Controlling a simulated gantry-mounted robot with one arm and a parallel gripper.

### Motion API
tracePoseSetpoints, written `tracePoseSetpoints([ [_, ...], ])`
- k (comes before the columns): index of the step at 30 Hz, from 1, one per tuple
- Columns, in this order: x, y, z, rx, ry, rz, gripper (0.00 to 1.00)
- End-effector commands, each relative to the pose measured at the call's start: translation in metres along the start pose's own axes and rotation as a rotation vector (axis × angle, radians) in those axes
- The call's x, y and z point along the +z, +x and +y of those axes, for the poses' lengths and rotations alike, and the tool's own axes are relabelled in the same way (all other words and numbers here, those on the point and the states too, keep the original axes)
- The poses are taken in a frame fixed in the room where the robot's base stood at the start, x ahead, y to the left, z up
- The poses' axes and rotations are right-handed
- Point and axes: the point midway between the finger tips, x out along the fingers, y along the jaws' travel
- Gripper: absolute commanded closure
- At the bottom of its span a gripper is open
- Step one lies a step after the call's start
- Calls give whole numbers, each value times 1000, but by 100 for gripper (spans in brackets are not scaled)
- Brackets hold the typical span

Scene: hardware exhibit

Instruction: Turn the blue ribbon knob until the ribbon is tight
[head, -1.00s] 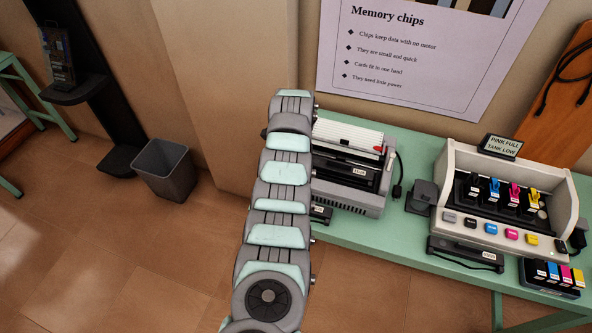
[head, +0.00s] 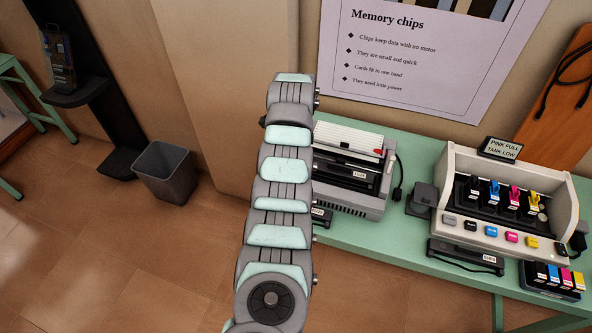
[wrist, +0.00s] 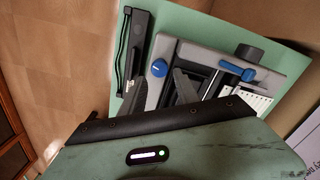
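The grey printer-like machine (head: 340,204) stands on the green table, partly hidden behind my arm in the head view. In the wrist view it shows a round blue knob (wrist: 159,68) at one corner and a blue-ended lever (wrist: 237,70) further right. No label tells which is the ribbon knob. My gripper (wrist: 159,77) is open, with its two grey fingers apart and the round knob in line with the gap between them. Contact cannot be told. The ribbon's tightness cannot be made out. In the head view my arm hides the gripper and knobs.
A cream ink printer (head: 507,205) with coloured cartridges stands to the right on the green table (head: 385,247). A black device with a cable (wrist: 134,45) lies beside the machine. A grey bin (head: 165,172) is on the floor at left.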

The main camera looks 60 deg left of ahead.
Motion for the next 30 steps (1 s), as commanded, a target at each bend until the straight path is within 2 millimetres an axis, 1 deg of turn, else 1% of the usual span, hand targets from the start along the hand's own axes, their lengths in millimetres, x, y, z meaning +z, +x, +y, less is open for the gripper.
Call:
tracePoseSetpoints([
  [1, 0, -12, -1, -4, 0, 1, 62],
  [3, 0, -26, 0, 0, -1, -1, 62],
  [6, 0, -42, 0, 0, 0, -1, 62],
  [9, 0, -51, 0, 0, 0, -1, 62],
  [12, 0, -54, 0, 2, 0, -1, 62],
  [27, 1, -53, 0, 2, -1, -1, 62],
  [29, 0, -57, 0, 2, -1, -1, 62],
  [30, 0, -62, 0, 2, -1, -1, 62],
])
